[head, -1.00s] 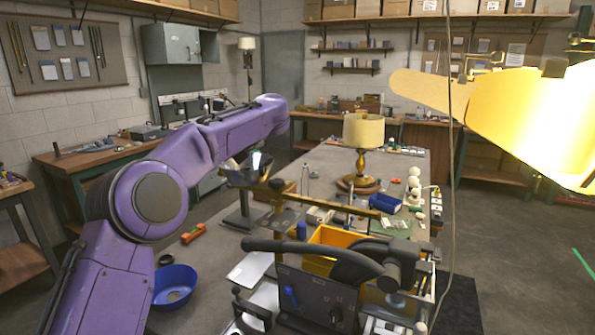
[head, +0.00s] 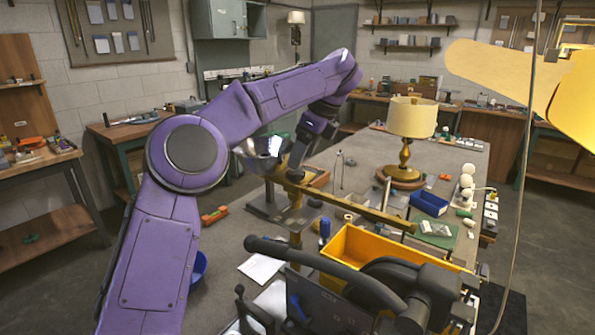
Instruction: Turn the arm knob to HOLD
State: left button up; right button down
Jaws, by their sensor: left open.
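A brass lamp arm (head: 372,211) runs level from a joint on top of an upright brass post (head: 296,228) on a dark base. A shiny bowl-shaped metal reflector (head: 258,158) is at its left end. My purple left arm comes in from the left and bends down at the wrist. Its left gripper (head: 297,172) is open, at the joint between post and lamp arm. The arm knob is not clearly visible there; the gripper covers that spot. I cannot tell whether the fingers touch it. My right gripper is out of view; only a yellow arm shows at top right.
A table lamp (head: 408,148) stands behind on the grey workbench. A dark curved handle (head: 318,262) crosses the foreground. A cable hangs at right.

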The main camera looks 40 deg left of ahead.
aim_at(298, 172)
pick_arm(q)
jog(key=x, duration=0.4)
jog(key=shift+w+f, duration=0.2)
jog(key=shift+w, duration=0.15)
jog(key=shift+f, duration=0.1)
jog(key=shift+s+a, duration=0.1)
jog(key=shift+s, duration=0.15)
jog(key=shift+w, duration=0.1)
jog(key=c, duration=1.1)
jog(key=shift+o, duration=0.2)
